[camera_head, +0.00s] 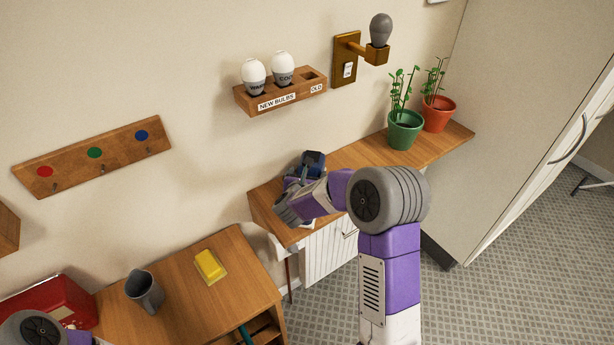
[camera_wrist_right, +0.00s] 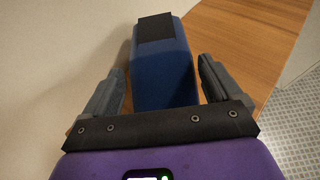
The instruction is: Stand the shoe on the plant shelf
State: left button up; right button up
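The shoe (camera_head: 314,158), a blue block-like form with a dark patch on top, is on the left end of the wooden plant shelf (camera_head: 361,153), near the wall. It also shows in the right wrist view (camera_wrist_right: 163,75), seemingly resting on the wood. My right gripper (camera_head: 303,183) is at the shoe and hides part of it in the head view. In the right wrist view its fingers (camera_wrist_right: 162,80) are spread, one on each side of the shoe, with gaps showing. My left gripper is out of view; only part of my left arm shows at the lower left.
Green (camera_head: 404,130) and red (camera_head: 438,113) plant pots stand at the shelf's right end. A bulb rack (camera_head: 281,97) and lamp (camera_head: 346,60) are on the wall above. A lower table (camera_head: 200,315) carries a grey mug (camera_head: 145,291), yellow sponge (camera_head: 209,264) and red box (camera_head: 50,303).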

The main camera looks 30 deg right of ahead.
jog(key=shift+o, duration=0.5)
jog(key=shift+r, duration=0.15)
jog(key=shift+s+a+r, duration=0.1)
jog(key=shift+a+r, duration=0.05)
jog(key=v, duration=1.1)
jog(key=shift+s+a+r, duration=0.1)
jog(key=shift+s+a, duration=0.05)
jog(key=shift+s, duration=0.2)
